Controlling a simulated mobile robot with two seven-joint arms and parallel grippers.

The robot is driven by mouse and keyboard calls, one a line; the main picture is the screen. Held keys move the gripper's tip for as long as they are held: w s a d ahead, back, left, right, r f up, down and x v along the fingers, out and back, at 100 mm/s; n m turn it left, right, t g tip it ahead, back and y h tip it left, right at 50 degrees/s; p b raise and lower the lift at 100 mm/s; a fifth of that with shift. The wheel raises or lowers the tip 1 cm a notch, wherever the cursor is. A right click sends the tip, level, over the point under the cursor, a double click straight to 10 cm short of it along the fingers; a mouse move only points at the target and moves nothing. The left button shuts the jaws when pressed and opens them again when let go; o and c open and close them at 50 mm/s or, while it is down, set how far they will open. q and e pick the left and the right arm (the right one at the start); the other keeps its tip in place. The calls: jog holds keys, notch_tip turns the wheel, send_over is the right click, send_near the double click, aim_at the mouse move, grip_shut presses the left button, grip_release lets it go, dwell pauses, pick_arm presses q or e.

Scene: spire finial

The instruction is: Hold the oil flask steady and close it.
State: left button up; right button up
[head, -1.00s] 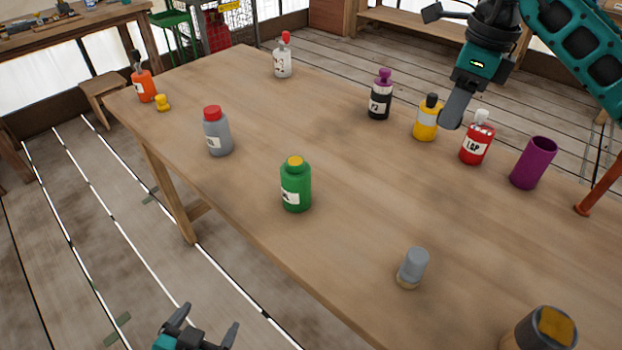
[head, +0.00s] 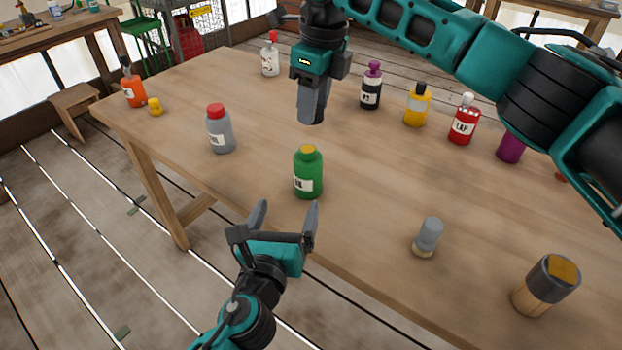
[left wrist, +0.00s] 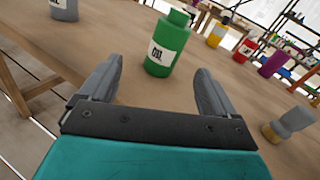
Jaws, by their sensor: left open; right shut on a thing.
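The oil flask is the green bottle (head: 308,178) with a white label; it stands upright near the table's front edge. Its neck shows a yellow top face, and the label reads OIL in the left wrist view (left wrist: 165,50). My left gripper (head: 285,212) is open and empty, just in front of the flask. In the left wrist view the flask stands ahead, between the two spread fingers and beyond their tips. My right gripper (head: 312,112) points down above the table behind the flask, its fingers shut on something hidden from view.
A grey bottle with a red cap (head: 220,132) stands left of the flask. A small yellow piece (head: 155,106) lies by an orange bottle (head: 134,92). Black, yellow and red bottles stand at the back right. A grey-topped piece (head: 427,237) and a wooden cylinder (head: 540,292) stand at front right.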

pick_arm(q)
jog(key=shift+d+r+m+h, duration=0.45)
jog(key=shift+d+m, duration=0.15)
jog(key=shift+m, duration=0.5)
pick_arm(e)
jog(key=shift+s+a, duration=0.1)
jog(key=shift+a, duration=0.4)
pick_arm(q)
jog(key=shift+w, duration=0.15)
jog(key=x, duration=1.1)
jog(key=shift+w+r, duration=0.1)
jog(key=shift+w, duration=0.3)
jog(key=shift+c, duration=0.3)
jog(key=c, duration=1.5)
pick_arm(e)
send_over(307, 149)
jog(key=shift+d+f, duration=0.15)
jog(key=shift+f, duration=2.3)
jog(key=shift+f, duration=0.9)
